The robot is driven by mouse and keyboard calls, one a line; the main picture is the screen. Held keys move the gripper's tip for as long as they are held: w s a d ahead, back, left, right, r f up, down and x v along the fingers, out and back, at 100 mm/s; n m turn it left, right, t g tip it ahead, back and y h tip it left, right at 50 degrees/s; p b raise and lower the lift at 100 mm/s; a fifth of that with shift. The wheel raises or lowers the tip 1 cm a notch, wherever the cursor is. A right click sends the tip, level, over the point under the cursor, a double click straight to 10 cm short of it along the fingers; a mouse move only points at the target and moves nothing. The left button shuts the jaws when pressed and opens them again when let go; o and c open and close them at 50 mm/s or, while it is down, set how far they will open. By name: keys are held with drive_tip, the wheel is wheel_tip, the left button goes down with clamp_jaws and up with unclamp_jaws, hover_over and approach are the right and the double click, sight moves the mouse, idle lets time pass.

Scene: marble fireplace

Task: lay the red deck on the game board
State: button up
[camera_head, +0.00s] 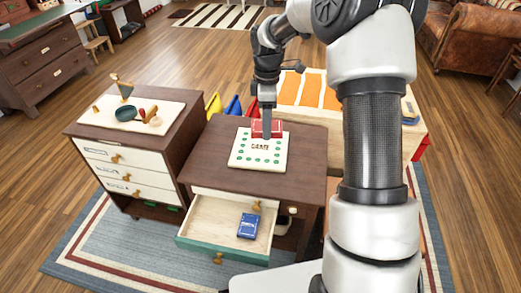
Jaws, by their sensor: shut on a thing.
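The game board (243,162), cream with green dots around its edge and dark lettering in the middle, lies on the dark brown table top (205,160). The red deck (275,128) is at the board's back right edge. My gripper (267,132) points down at the deck and is shut on it. My fingers hide part of the deck. I cannot tell whether the deck touches the board or is held just above it.
Below the table top, an open drawer (190,243) holds a blue deck (249,226). A cabinet (152,150) with a tray (115,117) of small items stands at left. Behind are coloured bins (233,106) and an orange-striped surface (300,90). The table's left side is clear.

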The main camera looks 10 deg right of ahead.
sight(265, 159)
drive_tip(key=w+f+n+b, duration=0.1)
drive_tip(key=w+f+n, duration=0.1)
drive_tip(key=f+n, duration=0.3)
drive_tip(key=w+d+f+n+b, duration=0.1)
drive_tip(key=w+f+n+b, duration=0.1)
drive_tip(key=f+n, duration=0.3)
drive_tip(key=w+f+n+b, duration=0.2)
drive_tip(key=w+f+n, duration=0.2)
drive_tip(key=f, duration=0.7)
drive_tip(key=shift+w+d+f+n, duration=0.1)
drive_tip(key=shift+d+n, duration=0.05)
drive_tip(key=shift+n, duration=0.75)
drive_tip(key=shift+f, duration=0.15)
drive_tip(key=o, duration=1.1)
